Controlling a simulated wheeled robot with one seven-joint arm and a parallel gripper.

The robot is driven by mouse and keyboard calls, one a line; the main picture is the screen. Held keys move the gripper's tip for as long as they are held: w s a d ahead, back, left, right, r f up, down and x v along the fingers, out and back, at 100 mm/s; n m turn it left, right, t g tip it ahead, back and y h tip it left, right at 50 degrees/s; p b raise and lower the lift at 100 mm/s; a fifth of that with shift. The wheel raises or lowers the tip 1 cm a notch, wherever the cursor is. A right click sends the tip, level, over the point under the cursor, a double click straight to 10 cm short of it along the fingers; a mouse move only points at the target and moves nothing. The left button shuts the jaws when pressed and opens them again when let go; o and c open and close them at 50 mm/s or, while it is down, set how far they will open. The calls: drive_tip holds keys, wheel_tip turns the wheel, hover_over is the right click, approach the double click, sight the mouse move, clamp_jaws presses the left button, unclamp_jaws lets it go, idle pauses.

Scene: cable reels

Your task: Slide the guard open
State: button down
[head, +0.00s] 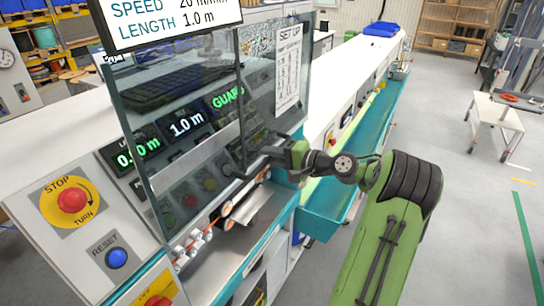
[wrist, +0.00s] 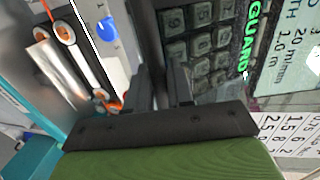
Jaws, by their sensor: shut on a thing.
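The guard (head: 182,95) is a clear panel in front of the machine's control face, and the displays and buttons show through it. A dark upright handle bar (head: 241,110) runs down the guard, and its lower end bends near my gripper. My gripper (head: 246,165) reaches in from the right and is shut on the guard handle. In the wrist view, the two dark fingers of my gripper (wrist: 164,80) close around the dark bar (wrist: 148,30). The fingers hide part of the bar. How far the guard stands open is hard to tell.
A red stop button (head: 72,200) and a blue reset button (head: 116,258) sit left of the guard. A display board (head: 165,18) hangs above it. A teal trough (head: 345,190) runs along the machine to the right. A small white table (head: 500,108) stands on open floor.

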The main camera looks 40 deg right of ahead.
drive_tip(key=c, duration=1.1)
unclamp_jaws()
drive_tip(key=shift+f, duration=0.1)
drive_tip(key=shift+c, duration=0.2)
drive_tip(key=v, duration=1.5)
drive_tip(key=shift+s+b, duration=0.35)
drive_tip(key=shift+s, duration=0.05)
drive_tip(key=shift+d, duration=0.1)
